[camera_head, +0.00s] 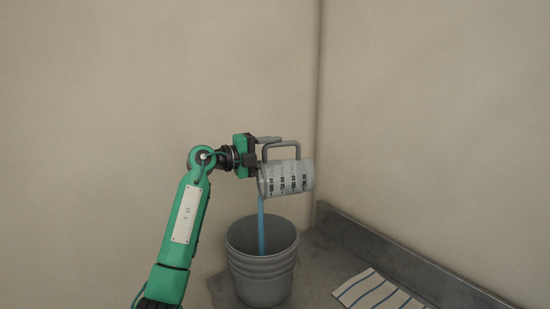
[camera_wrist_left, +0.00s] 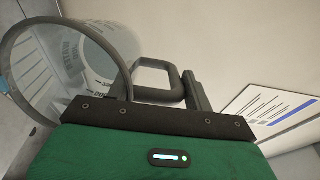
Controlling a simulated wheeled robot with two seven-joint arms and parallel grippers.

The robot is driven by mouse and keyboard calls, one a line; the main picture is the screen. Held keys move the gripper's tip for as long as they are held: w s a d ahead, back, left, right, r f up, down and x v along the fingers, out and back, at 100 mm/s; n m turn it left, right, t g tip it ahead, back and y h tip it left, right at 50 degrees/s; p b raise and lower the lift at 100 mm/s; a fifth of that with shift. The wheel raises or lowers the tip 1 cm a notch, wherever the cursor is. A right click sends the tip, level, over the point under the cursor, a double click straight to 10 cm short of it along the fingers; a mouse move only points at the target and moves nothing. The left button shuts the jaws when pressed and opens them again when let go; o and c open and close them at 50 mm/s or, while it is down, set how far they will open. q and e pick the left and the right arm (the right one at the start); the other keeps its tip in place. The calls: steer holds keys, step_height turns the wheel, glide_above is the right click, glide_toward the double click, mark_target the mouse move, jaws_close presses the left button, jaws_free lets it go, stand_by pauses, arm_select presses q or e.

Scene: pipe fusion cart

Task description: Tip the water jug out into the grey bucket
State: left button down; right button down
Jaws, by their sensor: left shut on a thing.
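The water jug (camera_head: 287,178) is a clear jug with dark scale marks and a grey handle. It is tipped onto its side above the grey bucket (camera_head: 262,283), its mouth facing left. A blue stream of water (camera_head: 261,228) falls from its mouth into the bucket. My left gripper (camera_head: 265,146) is shut on the jug's handle. In the left wrist view the jug's round rim and inside (camera_wrist_left: 75,60) show at the left, with the handle (camera_wrist_left: 160,80) at the gripper. The bucket's bottom inside is hidden. My right gripper is not in view.
A striped cloth (camera_head: 378,292) lies on the grey counter to the right of the bucket. A raised grey edge (camera_head: 400,256) runs along the right wall. Bare walls meet in a corner behind the jug. The wrist view also shows a printed sheet (camera_wrist_left: 270,108).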

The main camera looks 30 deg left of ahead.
arm_select(q)
steer(key=shift+s+a+r+t+h+b, duration=0.15)
steer(key=shift+s+a+t+h+b, duration=0.4)
steer(key=shift+b, duration=0.55)
steer(key=shift+s+a+r, duration=0.1)
steer(key=shift+s+a, duration=0.05)
steer(key=shift+s, duration=0.05)
